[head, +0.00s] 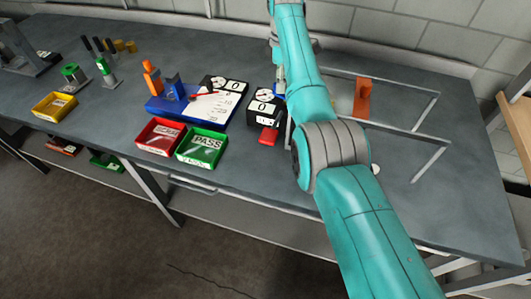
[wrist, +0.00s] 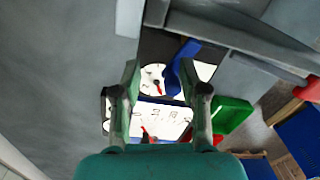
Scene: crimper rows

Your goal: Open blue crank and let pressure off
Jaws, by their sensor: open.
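The blue crank (wrist: 180,66) is a bent blue lever in the wrist view, beside a white round dial (wrist: 151,80) with a red needle. In the head view a bit of blue shows at the left edge of my arm, but my arm hides most of that spot. My gripper (wrist: 159,76) is open, with one green finger on each side of the dial. The crank lies between the fingers, close to the right one; I cannot tell whether they touch. In the head view my gripper is hidden behind my arm.
A black gauge unit (head: 265,106) stands left of my arm. A blue fixture (head: 190,112), a red bin (head: 160,136) and a green PASS bin (head: 202,147) are further left. An orange piece (head: 362,98) stands at the right. The bench's right front is mostly clear.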

